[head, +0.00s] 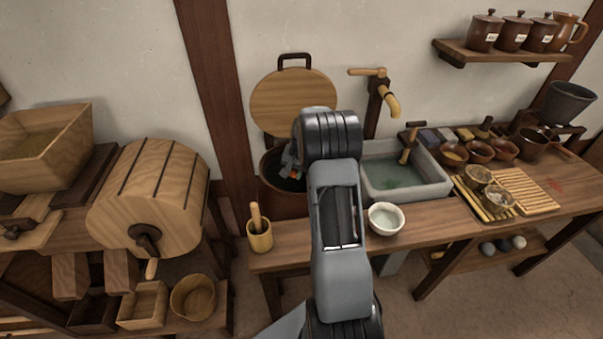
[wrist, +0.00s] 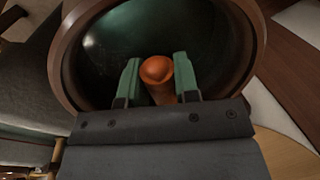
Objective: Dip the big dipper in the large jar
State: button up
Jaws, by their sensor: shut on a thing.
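The large jar (head: 284,206) is a brown round vessel at the back of the bench. In the wrist view its brown rim (wrist: 62,62) circles a dark, greenish interior. My gripper (wrist: 158,78) is over the jar's mouth, its two green-grey fingers shut on an orange-brown rounded handle end, which I take as the big dipper (wrist: 157,69). The dipper's lower part is hidden, so I cannot tell whether it touches what is in the jar. In the head view my arm covers the jar's right side.
A round wooden lid (head: 285,103) stands behind the jar. A white bowl (head: 385,218) and a cup with a wooden handle (head: 259,238) stand on the bench front. A wooden drum (head: 145,200) is left.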

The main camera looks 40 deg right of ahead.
jog(key=shift+r+p, duration=1.2)
jog(key=shift+r, duration=0.9)
dwell(0.8)
